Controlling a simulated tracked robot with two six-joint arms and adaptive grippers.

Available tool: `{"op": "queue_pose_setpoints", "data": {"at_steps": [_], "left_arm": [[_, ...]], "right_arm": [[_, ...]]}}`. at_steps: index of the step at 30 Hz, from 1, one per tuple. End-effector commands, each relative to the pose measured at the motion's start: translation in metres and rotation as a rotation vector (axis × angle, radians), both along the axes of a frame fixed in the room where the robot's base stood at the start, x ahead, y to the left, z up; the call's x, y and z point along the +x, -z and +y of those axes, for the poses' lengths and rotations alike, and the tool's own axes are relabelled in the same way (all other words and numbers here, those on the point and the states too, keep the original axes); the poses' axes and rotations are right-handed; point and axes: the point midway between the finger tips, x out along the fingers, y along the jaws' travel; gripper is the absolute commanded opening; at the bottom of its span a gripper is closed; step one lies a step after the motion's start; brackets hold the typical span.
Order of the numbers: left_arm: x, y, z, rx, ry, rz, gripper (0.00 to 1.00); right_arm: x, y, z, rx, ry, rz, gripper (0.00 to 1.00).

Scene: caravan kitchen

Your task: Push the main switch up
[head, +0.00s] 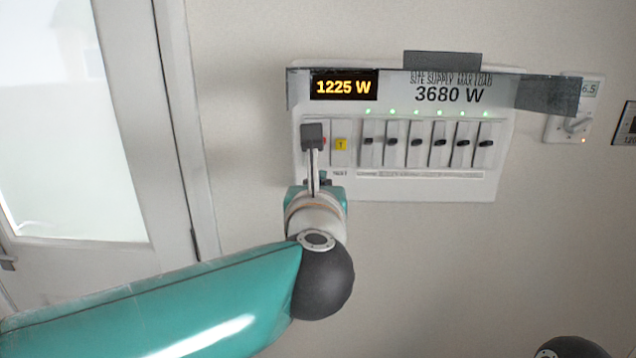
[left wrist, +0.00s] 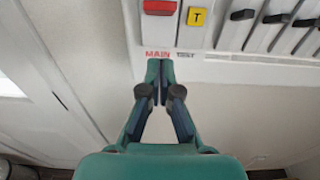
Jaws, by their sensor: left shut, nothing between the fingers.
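The main switch is a red rocker (left wrist: 160,6) at the top of the left wrist view, cut by the frame's edge, with a red MAIN label below it. Its up or down position is unclear. In the head view only a sliver of red (head: 324,142) shows; a dark block on a grey stem, part of my left wrist, hides the rest. My left gripper (left wrist: 160,66) is shut and empty, its tips just below the MAIN label in that picture. Whether they touch the panel is unclear. The wrist (head: 316,205) is in front of the panel's lower left. My right gripper is out of view.
The white panel (head: 430,188) has a yellow test button (head: 341,144), several black-levered breakers (head: 415,143) under lit green lights, and a display (head: 343,87) reading 1225 W. Grey tape crosses its top. A door (head: 75,140) is at left, a knob (head: 576,125) at right.

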Motion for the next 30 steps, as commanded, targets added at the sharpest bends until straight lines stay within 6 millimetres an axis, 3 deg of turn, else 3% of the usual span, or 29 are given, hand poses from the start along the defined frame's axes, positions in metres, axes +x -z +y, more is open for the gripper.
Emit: {"op": "queue_pose_setpoints", "data": {"at_steps": [1,2,3,6,15,30], "left_arm": [[-0.002,0.017,0.000,0.001,0.001,0.000,0.00],[-0.006,0.011,0.000,-0.001,0.002,-0.004,0.00],[-0.014,-0.007,0.000,-0.005,0.002,-0.007,0.00],[-0.031,-0.024,0.001,-0.004,0.002,-0.005,0.00],[-0.064,-0.060,0.001,-0.001,0.000,-0.002,0.00],[-0.070,-0.065,0.002,0.001,-0.001,0.001,0.00]], "right_arm": [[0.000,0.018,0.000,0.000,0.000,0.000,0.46],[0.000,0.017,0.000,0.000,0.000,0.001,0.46],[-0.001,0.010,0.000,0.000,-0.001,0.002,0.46],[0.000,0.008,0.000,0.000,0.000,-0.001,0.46],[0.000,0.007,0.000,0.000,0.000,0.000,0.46],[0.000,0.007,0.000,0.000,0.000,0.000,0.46]]}}
